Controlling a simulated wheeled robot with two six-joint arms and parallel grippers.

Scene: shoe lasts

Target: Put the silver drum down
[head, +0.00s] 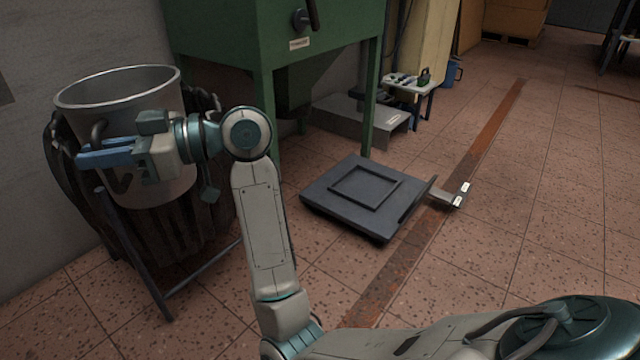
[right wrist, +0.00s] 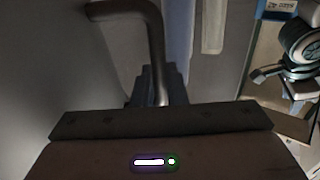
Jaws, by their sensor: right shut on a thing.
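The silver drum (head: 165,100) is an open-topped metal bucket, upright at the left of the head view. My right gripper (head: 108,154) is at its near side, shut on the drum's bent handle (head: 97,131). In the right wrist view the handle (right wrist: 155,45) runs down between the fingers of my right gripper (right wrist: 165,85), against the drum's grey wall (right wrist: 105,45). My gripper and wrist hide part of the drum's front. I cannot tell whether its bottom rests on anything. My left gripper is not in view.
Behind and below the drum is a dark-legged stand (head: 135,255) with dark hanging pieces. A green machine (head: 225,40) stands behind. A low dark platform (head: 335,213) with a raised square lies on the floor, right of my arm. Tiled floor (head: 530,230) is clear at the right.

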